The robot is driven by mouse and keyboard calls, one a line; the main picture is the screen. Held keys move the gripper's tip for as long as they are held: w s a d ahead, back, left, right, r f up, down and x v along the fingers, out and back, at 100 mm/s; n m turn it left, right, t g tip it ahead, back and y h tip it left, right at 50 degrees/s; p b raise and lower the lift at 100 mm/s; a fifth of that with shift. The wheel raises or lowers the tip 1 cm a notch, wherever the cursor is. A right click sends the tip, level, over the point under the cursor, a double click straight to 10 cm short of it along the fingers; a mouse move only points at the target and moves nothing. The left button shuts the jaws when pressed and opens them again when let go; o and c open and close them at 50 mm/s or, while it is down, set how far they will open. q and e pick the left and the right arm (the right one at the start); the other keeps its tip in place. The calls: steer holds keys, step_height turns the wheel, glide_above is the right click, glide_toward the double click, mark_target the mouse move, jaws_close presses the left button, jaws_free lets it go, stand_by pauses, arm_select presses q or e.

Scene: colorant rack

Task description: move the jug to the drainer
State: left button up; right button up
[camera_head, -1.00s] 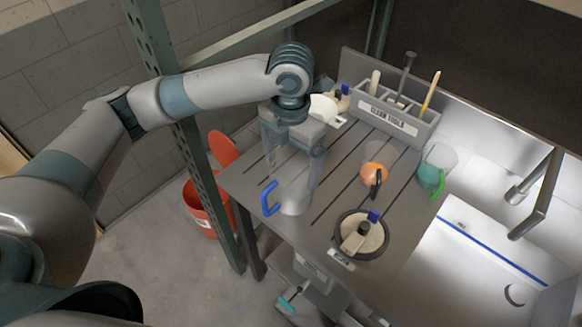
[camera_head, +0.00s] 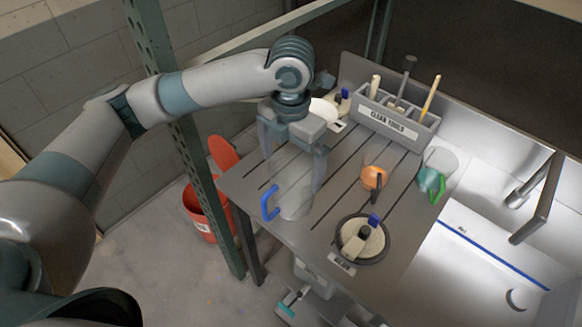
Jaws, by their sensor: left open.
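A clear jug (camera_head: 294,203) with a blue handle (camera_head: 268,203) stands upright on the grooved drainer (camera_head: 325,245), near its left edge. My left gripper (camera_head: 298,185) points down over this jug with its jaws open. Its fingers reach down beside the jug's upper part; whether they touch it I cannot tell. Further right on the drainer are a clear jug with orange contents (camera_head: 374,178) and a dark handle, and a clear jug with a green handle (camera_head: 439,188) by the sink. My right gripper is not in view.
A round dark-rimmed container (camera_head: 385,243) with a pale tool lies at the drainer's front. A grey tool holder (camera_head: 425,137) marked CLEAN TOOLS stands at the back. The sink (camera_head: 460,270) and tap (camera_head: 538,195) are right.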

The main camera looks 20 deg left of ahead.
arm_select(q)
step_height(320, 180, up, 10)
steer(key=b, duration=0.2)
steer(key=shift+r, duration=0.25)
steer(key=shift+s, duration=0.1)
stand_by(0.5)
